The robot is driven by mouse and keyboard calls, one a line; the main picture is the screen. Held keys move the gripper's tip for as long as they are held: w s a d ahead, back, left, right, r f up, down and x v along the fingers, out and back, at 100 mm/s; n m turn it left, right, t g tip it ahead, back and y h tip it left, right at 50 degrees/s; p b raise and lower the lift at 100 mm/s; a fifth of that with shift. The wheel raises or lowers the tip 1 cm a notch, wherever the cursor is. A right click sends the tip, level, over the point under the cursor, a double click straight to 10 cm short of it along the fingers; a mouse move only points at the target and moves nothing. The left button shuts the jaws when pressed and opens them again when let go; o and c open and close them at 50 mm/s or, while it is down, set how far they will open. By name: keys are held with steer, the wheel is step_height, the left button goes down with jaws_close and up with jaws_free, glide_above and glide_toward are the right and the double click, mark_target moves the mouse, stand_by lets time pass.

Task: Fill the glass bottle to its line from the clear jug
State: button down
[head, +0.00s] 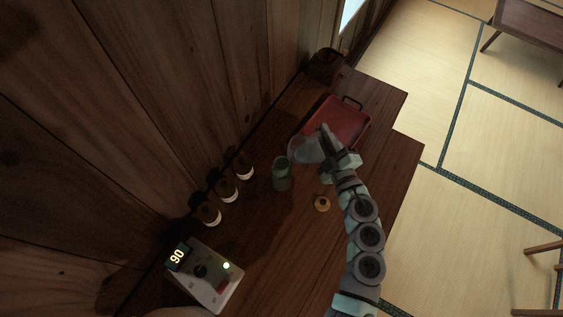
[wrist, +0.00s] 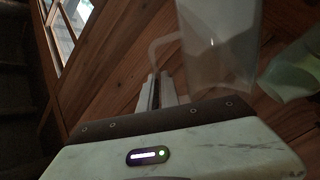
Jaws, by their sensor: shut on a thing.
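The clear jug (head: 303,150) is pale and see-through and sits just left of my gripper (head: 325,137) in the head view. In the wrist view the jug (wrist: 218,45) fills the upper middle, with its handle (wrist: 160,45) between the fingers (wrist: 160,90). My gripper is shut on that handle. The glass bottle (head: 281,173) is greenish and stands on the dark wooden counter, just left of and below the jug in the head view. Part of a greenish clear thing, likely the bottle (wrist: 297,72), shows at the wrist view's right edge. The bottle's line and the liquid levels are too dim to tell.
A red tray (head: 345,120) lies behind my gripper. Three brown jars (head: 228,190) line the wall. A device (head: 205,278) reading 90 with a green light is at the near end. A small round tan lid-like piece (head: 321,204) lies beside my arm. A dark box (head: 325,64) is at the far end.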

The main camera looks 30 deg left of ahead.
mark_target(314, 135)
steer(key=shift+s+a+r+n+b, duration=0.3)
steer(key=shift+r+n+b, duration=0.1)
steer(key=shift+r+n, duration=0.1)
steer(key=shift+s+a+r+n+b, duration=0.25)
steer(key=shift+r+n+b, duration=0.15)
steer(key=shift+n, duration=0.1)
stand_by(0.9)
steer(key=shift+s+a+r+n+b, duration=0.5)
steer(key=shift+s+r+n+b, duration=0.15)
steer(key=shift+n, duration=0.15)
stand_by(3.0)
